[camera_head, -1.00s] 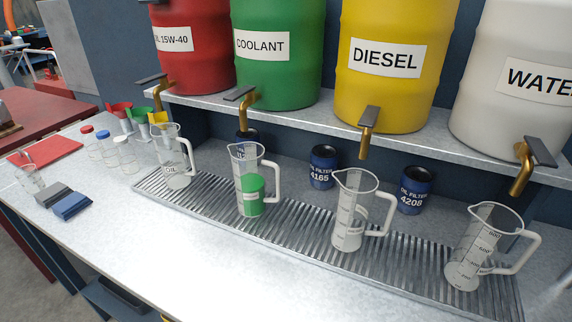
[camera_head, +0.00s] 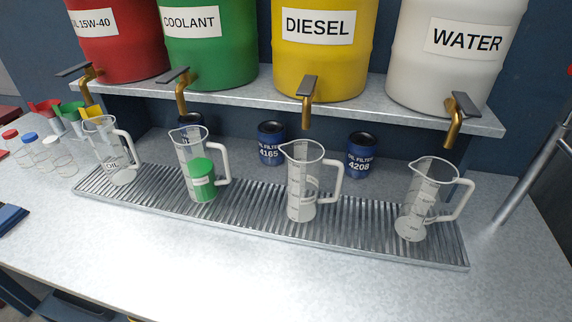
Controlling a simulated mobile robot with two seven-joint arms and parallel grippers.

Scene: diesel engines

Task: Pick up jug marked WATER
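Four clear jugs with handles on their right sides stand in a row on a metal drip grate. The rightmost jug (camera_head: 424,203) stands upright under the tap (camera_head: 460,114) of the white WATER barrel (camera_head: 452,50). It looks empty or nearly so. Its marking is too small to read. The other jugs are one under the DIESEL tap (camera_head: 302,185), one holding green content under the COOLANT tap (camera_head: 196,165), and one marked OIL (camera_head: 109,150) at the left. Neither of my grippers shows in the view.
The metal drip grate (camera_head: 250,215) lies on a grey workbench (camera_head: 200,265), clear in front. Blue oil filters (camera_head: 271,143) stand behind the jugs, below the barrel shelf. Funnels (camera_head: 70,112) and small bottles (camera_head: 40,150) stand at the left. A grey pole (camera_head: 525,190) rises at the right.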

